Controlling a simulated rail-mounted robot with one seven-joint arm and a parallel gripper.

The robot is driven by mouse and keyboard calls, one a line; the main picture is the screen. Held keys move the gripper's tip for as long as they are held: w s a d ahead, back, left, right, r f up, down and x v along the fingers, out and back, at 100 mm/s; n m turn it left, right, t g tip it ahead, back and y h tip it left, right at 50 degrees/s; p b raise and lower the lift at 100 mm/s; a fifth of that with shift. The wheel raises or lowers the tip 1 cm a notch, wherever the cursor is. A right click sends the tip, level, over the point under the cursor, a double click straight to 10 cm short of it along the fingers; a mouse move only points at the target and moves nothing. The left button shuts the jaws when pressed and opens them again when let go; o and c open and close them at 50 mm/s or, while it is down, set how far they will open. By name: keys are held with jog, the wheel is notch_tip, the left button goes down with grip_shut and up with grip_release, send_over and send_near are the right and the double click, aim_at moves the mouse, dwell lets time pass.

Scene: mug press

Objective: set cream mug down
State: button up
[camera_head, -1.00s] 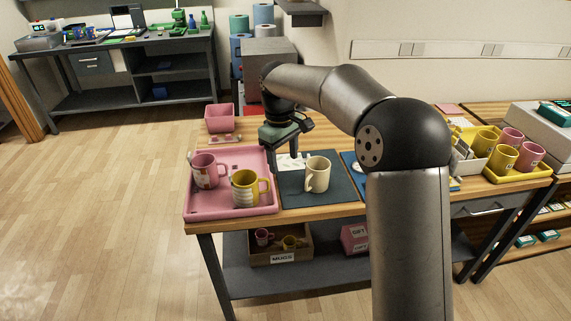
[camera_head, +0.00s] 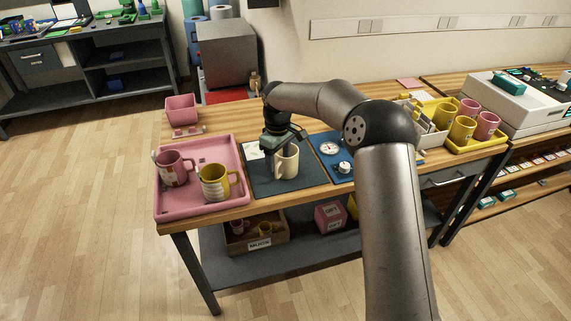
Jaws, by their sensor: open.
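The cream mug (camera_head: 287,163) stands upright on a dark grey mat (camera_head: 312,175) on the wooden bench. My gripper (camera_head: 279,150) is open just above and at the left side of the mug's rim, and partly covers it. Its fingers point down. I cannot tell whether a finger touches the mug or reaches inside it.
Left of the mat is a pink tray (camera_head: 198,212) with a pink mug (camera_head: 173,170) and a yellow mug (camera_head: 214,184). Right of it is a blue mat (camera_head: 328,141) with round dials. A yellow tray (camera_head: 487,139) with several mugs stands further right.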

aim_at(279, 176)
notch_tip(279, 176, down, 6)
jog(key=shift+r+p, duration=0.1)
jog(key=shift+p, duration=0.2)
grip_shut()
